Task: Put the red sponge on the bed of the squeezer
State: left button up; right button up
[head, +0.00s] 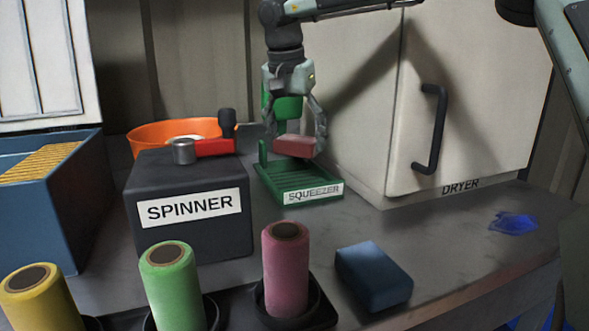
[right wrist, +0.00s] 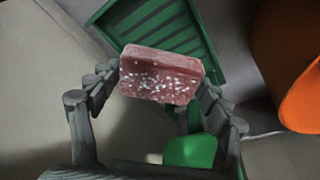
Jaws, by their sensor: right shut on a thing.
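My right gripper (head: 296,130) is shut on the red sponge (head: 294,146), a dull red block. The gripper points down and holds the sponge over the rear part of the green squeezer (head: 290,187), which has a slatted bed and a front label. In the right wrist view the sponge (right wrist: 160,75) sits between the fingers (right wrist: 158,88), with white specks on its face. The green slatted bed (right wrist: 165,25) shows beyond it. I cannot tell whether the sponge touches the bed. My left gripper is not in view.
The black spinner box (head: 190,185) with a red-handled crank stands left of the squeezer, an orange bowl (head: 150,135) behind it. The white dryer (head: 470,90) stands right. Yellow, green (head: 172,285) and pink cylinders and a blue block (head: 373,276) are in front. A blue cloth (head: 513,222) lies right.

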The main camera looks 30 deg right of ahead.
aim_at(296, 181)
notch_tip(296, 181, down, 3)
jog(key=shift+r, duration=0.1)
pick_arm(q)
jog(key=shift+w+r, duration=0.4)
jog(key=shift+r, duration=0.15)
pick_arm(e)
jog(key=shift+f, duration=1.55)
jog(key=shift+f, duration=0.15)
jog(key=o, duration=1)
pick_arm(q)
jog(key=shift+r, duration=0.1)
